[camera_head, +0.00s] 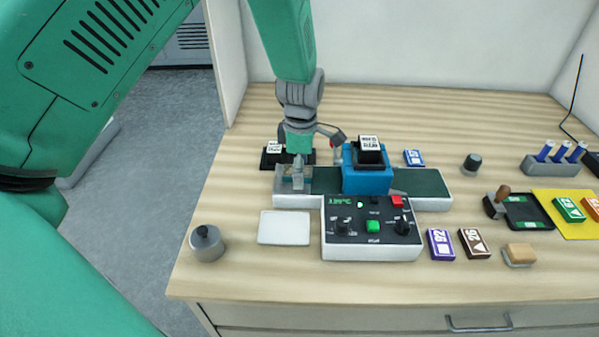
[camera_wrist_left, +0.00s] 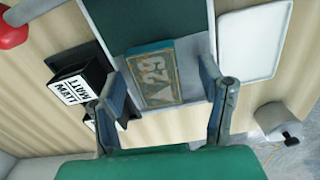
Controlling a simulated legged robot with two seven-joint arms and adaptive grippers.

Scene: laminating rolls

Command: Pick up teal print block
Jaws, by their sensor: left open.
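A teal print block with worn brown patches, marked 29 and a triangle, shows in the left wrist view (camera_wrist_left: 152,75). It lies flat at the end of the dark green belt (camera_wrist_left: 145,20). My left gripper (camera_wrist_left: 163,64) is open, with one finger on each side of the block in that view. Whether the fingers touch it cannot be told. In the head view my left gripper (camera_head: 296,181) is low over the left end of the belt (camera_head: 424,184) and mostly hides the block. My right gripper is not in view.
A blue press with a black top (camera_head: 367,178) straddles the belt. A control box (camera_head: 372,228) stands in front. Left of it are a white pad (camera_head: 284,227) and a grey knobbed weight (camera_head: 207,243). A black labelled block (camera_head: 272,157) sits behind the gripper.

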